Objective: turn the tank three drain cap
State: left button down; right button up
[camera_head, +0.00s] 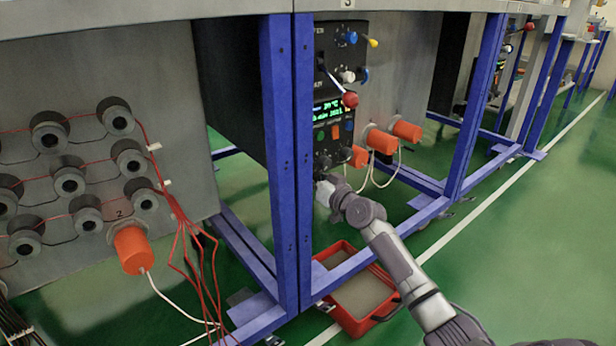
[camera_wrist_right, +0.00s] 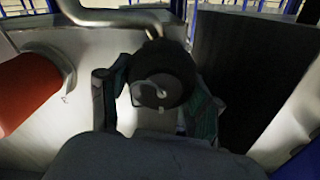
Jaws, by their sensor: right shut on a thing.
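The drain cap (camera_wrist_right: 162,76) is a black round cap with a thin pale loop on its face, in the middle of the right wrist view. A bent metal pipe (camera_wrist_right: 105,17) runs behind it. My right gripper (camera_wrist_right: 155,98) has a finger on each side of the cap and is shut on it. In the head view my right gripper (camera_head: 324,190) is low under the black control panel (camera_head: 333,120), beside the blue post. The cap is hidden there. A "3" plate (camera_head: 348,4) marks the tank above. My left gripper is not in view.
Blue posts (camera_head: 283,150) stand just left of my right gripper. Orange cylinders (camera_head: 381,141) with white cables stick out to its right. A red tray (camera_head: 364,327) lies on the green floor below. Red wires (camera_head: 180,215) hang from the left tank.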

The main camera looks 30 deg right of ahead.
jog(key=o, duration=1.1)
jog(key=s, duration=0.8)
jog(key=s+d, duration=0.1)
jog(key=s, duration=0.3)
